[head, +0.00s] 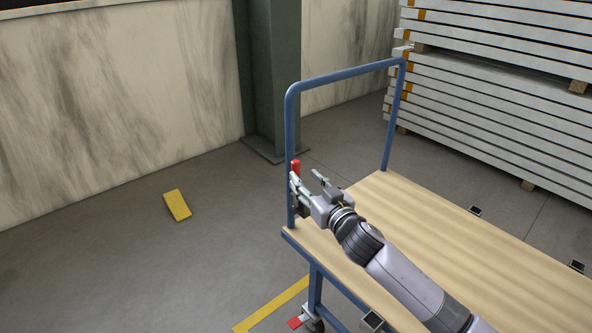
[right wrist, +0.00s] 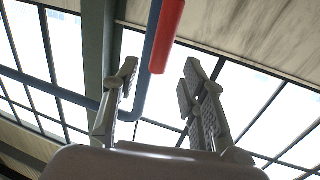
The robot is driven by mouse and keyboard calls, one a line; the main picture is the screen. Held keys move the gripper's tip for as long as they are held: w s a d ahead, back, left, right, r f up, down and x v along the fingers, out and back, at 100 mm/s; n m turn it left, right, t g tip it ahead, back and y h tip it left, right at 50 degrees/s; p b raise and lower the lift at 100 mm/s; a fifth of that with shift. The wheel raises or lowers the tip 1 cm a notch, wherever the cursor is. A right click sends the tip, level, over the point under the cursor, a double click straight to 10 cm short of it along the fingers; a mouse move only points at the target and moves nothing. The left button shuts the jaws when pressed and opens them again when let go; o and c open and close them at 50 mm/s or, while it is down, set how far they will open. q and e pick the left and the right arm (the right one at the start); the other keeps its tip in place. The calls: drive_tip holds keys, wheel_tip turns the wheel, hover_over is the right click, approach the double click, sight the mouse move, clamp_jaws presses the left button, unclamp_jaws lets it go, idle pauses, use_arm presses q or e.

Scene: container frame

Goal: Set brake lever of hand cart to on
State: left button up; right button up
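The hand cart has a blue tube handle (head: 340,75) and a wooden deck (head: 440,225). A red brake lever (head: 296,166) stands roughly upright beside the near post of the handle. My right gripper (head: 307,179) is at that post, just below the top of the lever. In the right wrist view the red lever (right wrist: 167,38) shows above and between the spread fingertips (right wrist: 160,76), next to the blue tube, with gaps on both sides. The right gripper is open and empty. The lever's lower end is hidden behind the fingers in the head view. My left gripper is not in view.
A stack of white panels (head: 490,100) stands at the back right. A green column (head: 273,80) stands behind the cart. A yellow wedge (head: 177,205) lies on the floor to the left. A caster with a red tab (head: 294,323) is under the cart. The floor left of the cart is mostly clear.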

sight(298, 171)
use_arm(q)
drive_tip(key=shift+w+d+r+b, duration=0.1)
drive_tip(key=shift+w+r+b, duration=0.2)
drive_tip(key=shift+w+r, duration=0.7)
use_arm(e)
drive_tip(key=x, duration=0.6)
drive_tip(key=shift+w+a, duration=0.1)
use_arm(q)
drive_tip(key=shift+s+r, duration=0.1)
use_arm(e)
drive_tip(key=shift+c, duration=0.5)
clamp_jaws()
